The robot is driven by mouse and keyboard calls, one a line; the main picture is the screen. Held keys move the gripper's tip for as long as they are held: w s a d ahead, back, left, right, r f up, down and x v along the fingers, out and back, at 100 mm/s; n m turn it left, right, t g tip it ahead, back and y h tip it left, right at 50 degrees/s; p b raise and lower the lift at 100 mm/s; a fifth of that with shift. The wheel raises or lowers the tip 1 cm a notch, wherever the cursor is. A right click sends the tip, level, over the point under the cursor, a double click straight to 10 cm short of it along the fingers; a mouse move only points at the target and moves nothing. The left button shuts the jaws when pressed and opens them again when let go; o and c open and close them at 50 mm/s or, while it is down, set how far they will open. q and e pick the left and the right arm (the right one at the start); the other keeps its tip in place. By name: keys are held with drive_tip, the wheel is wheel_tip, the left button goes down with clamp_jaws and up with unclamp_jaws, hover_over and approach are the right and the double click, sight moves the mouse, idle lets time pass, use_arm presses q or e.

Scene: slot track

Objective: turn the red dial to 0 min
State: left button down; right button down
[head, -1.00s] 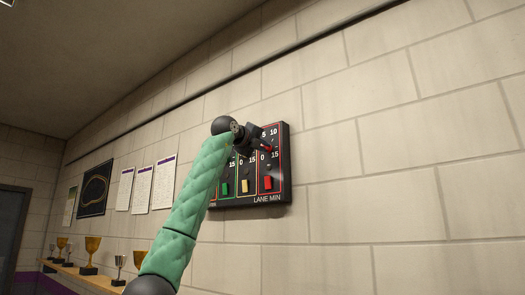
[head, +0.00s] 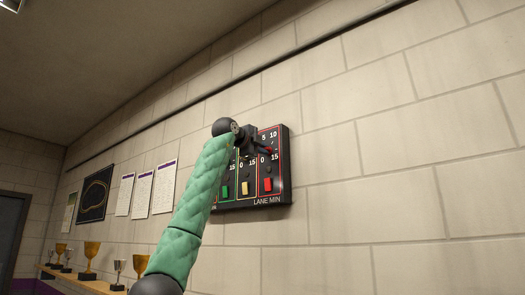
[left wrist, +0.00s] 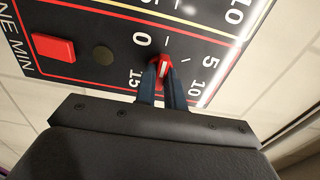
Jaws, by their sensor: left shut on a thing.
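The red dial (left wrist: 163,69) is on a black wall panel (head: 283,190), in the rightmost, red-outlined column marked 0, 5, 10 and 15. My left gripper (left wrist: 162,80) is shut on the dial, with one finger on each side. The white line on the dial runs roughly up and down in the left wrist view. The fingers partly cover the dial, so I cannot tell its exact setting. My right gripper is not in view.
A red button (head: 268,185) sits below the dial, with a yellow button (head: 245,188) and a green button (head: 225,191) in the columns to the left. My left arm covers part of the panel. Trophies (head: 91,259) stand on a shelf at the left. The wall to the right is bare.

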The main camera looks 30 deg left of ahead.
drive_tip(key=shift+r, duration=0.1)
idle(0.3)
use_arm(q)
drive_tip(key=c, duration=1.5)
unclamp_jaws()
